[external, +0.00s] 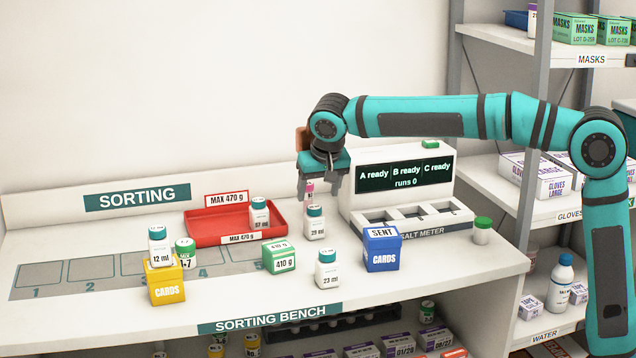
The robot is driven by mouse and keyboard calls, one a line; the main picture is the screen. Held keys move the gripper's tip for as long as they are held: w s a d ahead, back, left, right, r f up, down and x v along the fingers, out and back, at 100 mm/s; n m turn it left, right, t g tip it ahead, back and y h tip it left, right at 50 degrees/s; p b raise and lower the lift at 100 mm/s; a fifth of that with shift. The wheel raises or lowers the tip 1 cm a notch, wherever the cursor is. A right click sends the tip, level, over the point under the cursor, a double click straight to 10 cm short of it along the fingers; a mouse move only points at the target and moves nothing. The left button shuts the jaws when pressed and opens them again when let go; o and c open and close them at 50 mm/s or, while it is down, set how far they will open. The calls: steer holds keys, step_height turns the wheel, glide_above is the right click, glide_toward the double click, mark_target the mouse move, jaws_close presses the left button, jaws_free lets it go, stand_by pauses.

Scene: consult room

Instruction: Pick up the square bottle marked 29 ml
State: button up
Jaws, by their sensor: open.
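The square white bottle marked 29 ml (315,225) stands upright on the sorting bench, just right of the red tray. It has a teal cap. My gripper (319,191) points down with its fingers apart, just above the bottle's cap in the picture. Nothing is seen held in it. Whether the fingers are exactly over the 29 ml bottle in depth is hard to tell from this view.
Similar bottles stand nearby: one marked 23 ml (327,272), one marked 12 ml (158,248) on the yellow box (166,285), one in the red tray (205,228). A green 410 g box (279,258), blue SENT box (382,250) and salt meter (400,170) surround the spot.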

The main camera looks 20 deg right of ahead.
mark_target(313, 220)
steer(key=x, duration=1)
steer(key=shift+w+f, duration=0.1)
steer(key=shift+f, duration=0.25)
steer(key=c, duration=1.1)
steer(key=shift+o, duration=0.2)
